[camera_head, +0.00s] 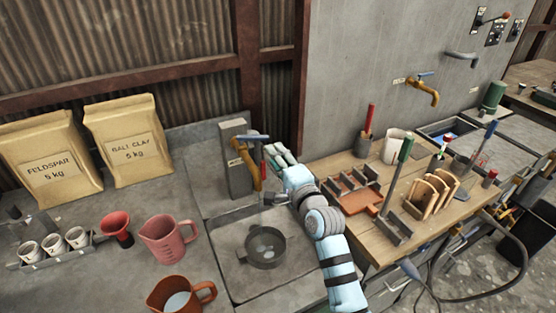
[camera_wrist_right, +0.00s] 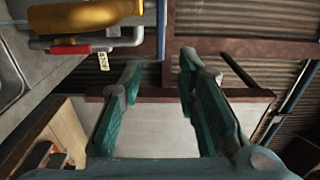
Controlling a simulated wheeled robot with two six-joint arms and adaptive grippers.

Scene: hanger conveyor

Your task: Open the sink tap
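The sink tap (camera_head: 246,158) is a brass spout on a grey upright block, with a blue lever (camera_head: 252,138) across its top. A small tag is on the block. My right gripper (camera_head: 280,152) is just right of the tap, close to the lever's right end. In the right wrist view its teal fingers (camera_wrist_right: 160,72) stand apart with nothing between them. A large brass tap body (camera_wrist_right: 85,14) with a red part and a tag fills that view's upper left, outside the fingers. Whether the lever touches a finger cannot be told. My left gripper is not in view.
A dark round bowl (camera_head: 265,246) stands in the sink below. Red and brown jugs (camera_head: 168,240) and two bags (camera_head: 125,140) are left. A wooden table (camera_head: 350,225) with tools and racks is right. Another brass tap (camera_head: 424,90) with a blue lever is on the wall.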

